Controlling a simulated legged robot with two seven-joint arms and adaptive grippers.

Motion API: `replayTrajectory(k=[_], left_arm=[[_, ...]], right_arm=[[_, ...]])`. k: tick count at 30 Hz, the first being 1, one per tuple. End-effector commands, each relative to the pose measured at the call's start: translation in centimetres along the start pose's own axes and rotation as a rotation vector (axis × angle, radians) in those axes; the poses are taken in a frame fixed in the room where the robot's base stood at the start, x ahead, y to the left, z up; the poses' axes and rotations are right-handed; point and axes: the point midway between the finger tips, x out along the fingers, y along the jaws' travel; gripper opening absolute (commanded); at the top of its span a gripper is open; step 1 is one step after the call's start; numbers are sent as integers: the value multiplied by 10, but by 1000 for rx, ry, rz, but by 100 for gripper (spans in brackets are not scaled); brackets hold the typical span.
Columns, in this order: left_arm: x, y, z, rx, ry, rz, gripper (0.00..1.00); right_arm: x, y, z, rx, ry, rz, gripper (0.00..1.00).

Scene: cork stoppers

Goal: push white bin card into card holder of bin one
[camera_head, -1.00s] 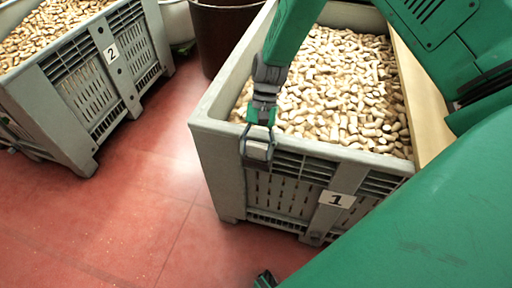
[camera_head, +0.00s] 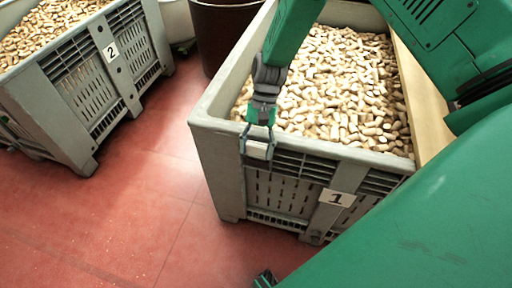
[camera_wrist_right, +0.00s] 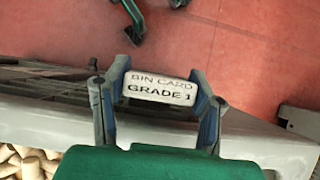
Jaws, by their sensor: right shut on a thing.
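The white bin card (camera_head: 257,150), printed "BIN CARD GRADE 1", shows clearly in the right wrist view (camera_wrist_right: 160,87). My right gripper (camera_head: 258,146) is shut on it, with one finger at each end of the card (camera_wrist_right: 158,92). The gripper hangs over the front wall of bin one (camera_head: 222,172), near its left corner and just below the rim. Bin one is grey, slatted and full of corks. I cannot make out the card holder; the gripper and card cover that part of the wall. I cannot tell whether the card touches the wall.
A "1" plate (camera_head: 337,198) is on bin one's front. Bin two (camera_head: 50,113), also full of corks, stands at the left with a "2" plate (camera_head: 111,52). A brown tub (camera_head: 222,38) stands behind. The red floor (camera_head: 140,215) between the bins is clear.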

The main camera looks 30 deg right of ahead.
Motion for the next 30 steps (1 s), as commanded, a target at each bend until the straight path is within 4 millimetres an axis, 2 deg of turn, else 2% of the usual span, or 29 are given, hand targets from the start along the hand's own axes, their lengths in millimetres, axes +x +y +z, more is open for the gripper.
replayTrajectory(k=[21, 22, 24, 30], left_arm=[[6, 0, 0, 0, 0, 0, 65], [6, 0, 0, 0, 0, 0, 65], [5, 0, 0, 0, 0, 0, 65], [5, 0, 0, 0, 0, 0, 65]], right_arm=[[10, 0, -6, 0, -1, 0, 25], [10, 0, -6, 0, -1, 0, 54], [9, 0, -6, 0, -1, 0, 75], [9, 0, -6, 0, 0, 0, 75]])
